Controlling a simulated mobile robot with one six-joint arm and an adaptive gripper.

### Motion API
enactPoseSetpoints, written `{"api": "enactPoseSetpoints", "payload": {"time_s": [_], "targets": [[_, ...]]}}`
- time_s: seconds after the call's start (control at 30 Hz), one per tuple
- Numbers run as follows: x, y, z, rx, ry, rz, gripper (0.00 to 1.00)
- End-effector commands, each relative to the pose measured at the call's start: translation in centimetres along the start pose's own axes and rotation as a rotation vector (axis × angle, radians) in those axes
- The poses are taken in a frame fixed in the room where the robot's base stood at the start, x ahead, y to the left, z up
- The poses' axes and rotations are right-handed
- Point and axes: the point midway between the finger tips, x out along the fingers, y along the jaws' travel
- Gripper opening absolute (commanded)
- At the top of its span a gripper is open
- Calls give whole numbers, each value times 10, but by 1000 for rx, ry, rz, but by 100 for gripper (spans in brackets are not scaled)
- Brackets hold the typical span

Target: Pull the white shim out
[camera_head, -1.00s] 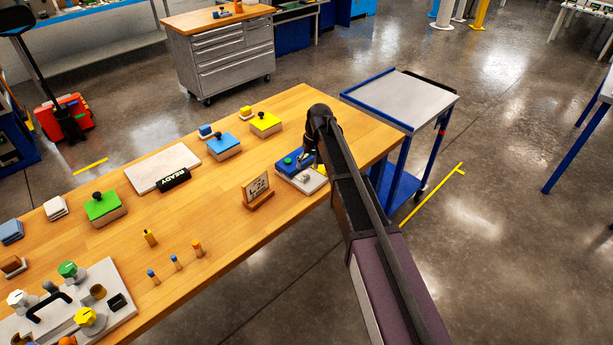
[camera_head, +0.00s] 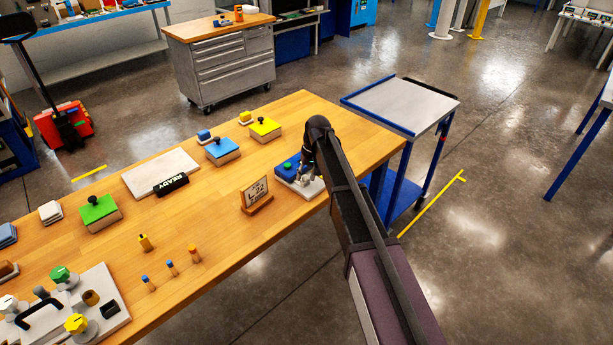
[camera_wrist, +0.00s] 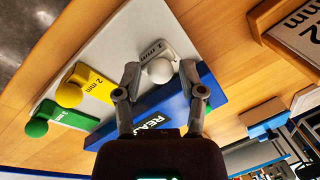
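The white shim (camera_wrist: 150,52) is a flat white strip marked 3 mm with a round white knob (camera_wrist: 160,71). In the wrist view it lies on a pale plate (camera_wrist: 118,38), its inner end toward a blue block (camera_wrist: 166,106). My gripper (camera_wrist: 160,68) is open, with one finger on each side of the white knob; small gaps seem to show between fingers and knob. In the head view my gripper (camera_head: 307,174) is over the fixture, and the white shim is too small to make out there.
A yellow shim (camera_wrist: 90,84) and a green shim (camera_wrist: 65,114) with round knobs sit beside it on the plate. A small sign (camera_head: 256,192) stands left of the fixture on the wooden table (camera_head: 215,225). A blue cart (camera_head: 395,105) stands past the table's right end.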

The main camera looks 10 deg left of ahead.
Motion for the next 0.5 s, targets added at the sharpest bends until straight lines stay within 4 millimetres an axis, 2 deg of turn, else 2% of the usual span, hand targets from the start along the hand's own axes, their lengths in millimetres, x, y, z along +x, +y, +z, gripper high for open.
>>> {"api": "enactPoseSetpoints", "payload": {"time_s": [0.03, 0.1, 0.13, 0.37, 0.5], "targets": [[0, 0, 0, 0, -1, -1, 22], [0, -1, 0, 0, -1, -2, 2], [0, 0, 0, 0, -1, -2, 0], [0, 0, 3, 0, -1, -2, 0], [-1, 9, 18, -1, -2, -2, 0]]}}
